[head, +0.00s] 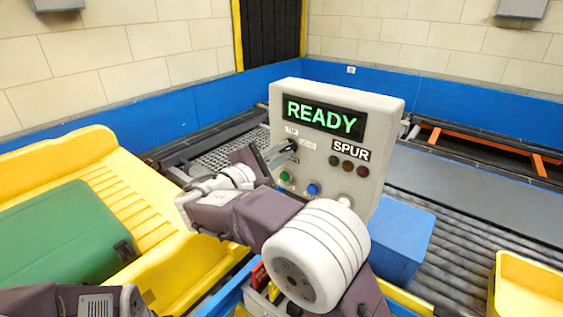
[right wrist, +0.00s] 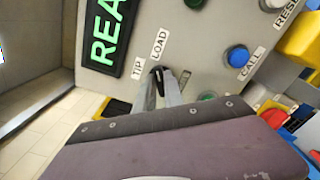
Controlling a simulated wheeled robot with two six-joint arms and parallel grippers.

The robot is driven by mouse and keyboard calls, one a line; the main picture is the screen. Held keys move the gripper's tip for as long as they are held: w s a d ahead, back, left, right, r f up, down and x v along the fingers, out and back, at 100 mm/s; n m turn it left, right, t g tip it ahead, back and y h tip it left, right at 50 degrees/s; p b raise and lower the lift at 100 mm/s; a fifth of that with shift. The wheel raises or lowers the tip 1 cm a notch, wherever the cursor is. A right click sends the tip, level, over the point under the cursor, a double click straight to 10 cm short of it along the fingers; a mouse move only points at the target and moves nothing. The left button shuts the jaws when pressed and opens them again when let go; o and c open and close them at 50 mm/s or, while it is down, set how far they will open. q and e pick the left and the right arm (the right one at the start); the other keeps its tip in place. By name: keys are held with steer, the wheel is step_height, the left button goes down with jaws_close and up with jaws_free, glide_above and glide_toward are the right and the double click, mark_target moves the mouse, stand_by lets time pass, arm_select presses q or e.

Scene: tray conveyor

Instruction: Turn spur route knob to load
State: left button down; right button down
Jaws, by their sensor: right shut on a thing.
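The grey control panel (head: 388,112) faces me with a lit green READY display (head: 324,117) and a SPUR label (head: 351,149). The small black route knob (head: 293,145) is on its left side. In the right wrist view, the knob (right wrist: 158,71) is beside the TIP label (right wrist: 137,68) and LOAD label (right wrist: 159,46). My right gripper (head: 279,154) is shut on the knob, its two grey fingers (right wrist: 160,88) on either side. The fingers partly cover the knob, so I cannot tell which label it points at. My left gripper is outside the view.
Below the knob are green (head: 284,176), blue (head: 312,189) and white (head: 345,199) buttons, close to my right arm. A yellow tipper (head: 140,190) with a green case (head: 62,235) is at left. A blue box (head: 405,245) and roller conveyor (head: 465,235) are at right.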

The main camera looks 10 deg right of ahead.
steer(key=shift+f+m+b, duration=0.15)
steer(key=shift+m+b, duration=0.25)
stand_by(0.3)
steer(key=c, duration=1.4)
jaws_free()
steer(key=shift+c, duration=0.2)
steer(key=b+v, duration=0.1)
steer(key=v, duration=0.8)
